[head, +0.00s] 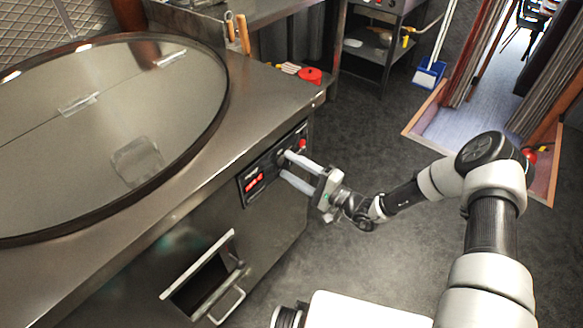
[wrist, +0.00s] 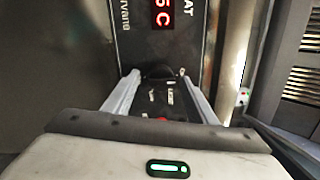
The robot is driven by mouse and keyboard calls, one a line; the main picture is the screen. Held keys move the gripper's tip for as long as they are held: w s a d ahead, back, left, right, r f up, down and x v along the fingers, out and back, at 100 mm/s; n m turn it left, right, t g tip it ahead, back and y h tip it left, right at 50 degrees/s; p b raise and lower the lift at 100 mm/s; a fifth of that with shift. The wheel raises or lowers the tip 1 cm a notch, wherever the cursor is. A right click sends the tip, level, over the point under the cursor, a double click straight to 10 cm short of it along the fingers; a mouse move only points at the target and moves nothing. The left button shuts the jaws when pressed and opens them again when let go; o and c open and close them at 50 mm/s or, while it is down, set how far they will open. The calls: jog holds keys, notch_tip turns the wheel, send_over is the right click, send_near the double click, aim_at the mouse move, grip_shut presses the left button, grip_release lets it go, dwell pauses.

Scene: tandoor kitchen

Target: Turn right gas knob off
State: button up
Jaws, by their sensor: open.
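The control panel (head: 262,172) is a dark strip on the front of the steel counter, with a lit red display (head: 254,183). It also shows in the wrist view, with red digits (wrist: 163,14) at the top. A dark rounded shape that looks like a knob (wrist: 158,72) is at the panel between my fingertips. Which knob it is and its turn angle are unclear. A small red part (head: 302,144) is on the panel's right end. My gripper (head: 286,165) is open, its two pale fingers pointing at the panel; in the wrist view (wrist: 160,78) they lie either side of the knob shape. Contact cannot be told.
A large round glass-like lid (head: 110,110) covers the counter top (head: 262,100). A door with a slanted opening and handle (head: 227,305) is below the panel. A red round item (head: 310,75) sits at the counter's far corner. Dark floor (head: 370,150) is open to the right.

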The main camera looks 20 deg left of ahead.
jog(key=p+v, duration=0.1)
jog(key=v, duration=1.6)
jog(key=shift+d, duration=0.1)
